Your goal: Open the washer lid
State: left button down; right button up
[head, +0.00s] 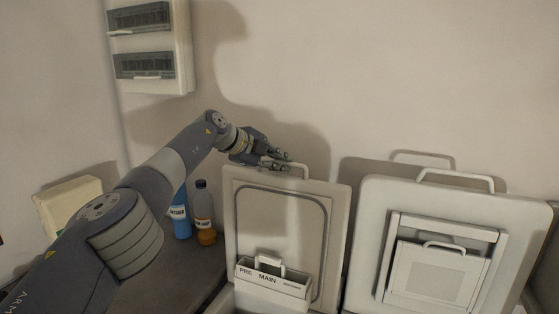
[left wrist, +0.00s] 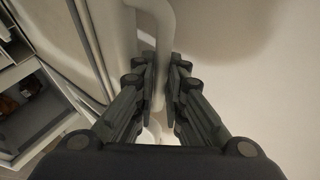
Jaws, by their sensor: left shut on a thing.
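The washer lid (head: 282,220) stands upright near the back wall, its inner face with a grey seal line toward me. Its handle (head: 304,170) sticks up from the top edge. My left gripper (head: 284,161) is at this top edge, shut on the handle. In the left wrist view the pale handle bar (left wrist: 163,35) runs between the two dark fingers (left wrist: 160,88). The lid also shows at the left of that view (left wrist: 88,45). A dispenser marked PRE and MAIN (head: 270,282) is in front of the lid's lower part. My right gripper is not in view.
A second lid (head: 375,225) with a framed panel stands upright at the right, with a small gap between the two. A blue bottle (head: 181,222) and an orange-brown bottle (head: 205,215) stand left of the washer. A wall box (head: 185,50) hangs upper left.

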pick_arm(q)
jog(key=shift+r, duration=0.55)
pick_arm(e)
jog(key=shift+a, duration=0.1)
pick_arm(q)
jog(key=c, duration=1.7)
grip_release()
jog(key=shift+o, duration=0.2)
jog(key=shift+s+a, duration=0.1)
jog(key=shift+s, duration=0.2)
jog(key=shift+f, duration=0.1)
jog(key=shift+w, duration=0.15)
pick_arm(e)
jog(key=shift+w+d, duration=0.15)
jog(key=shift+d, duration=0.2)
pick_arm(q)
jog(key=shift+a, duration=0.15)
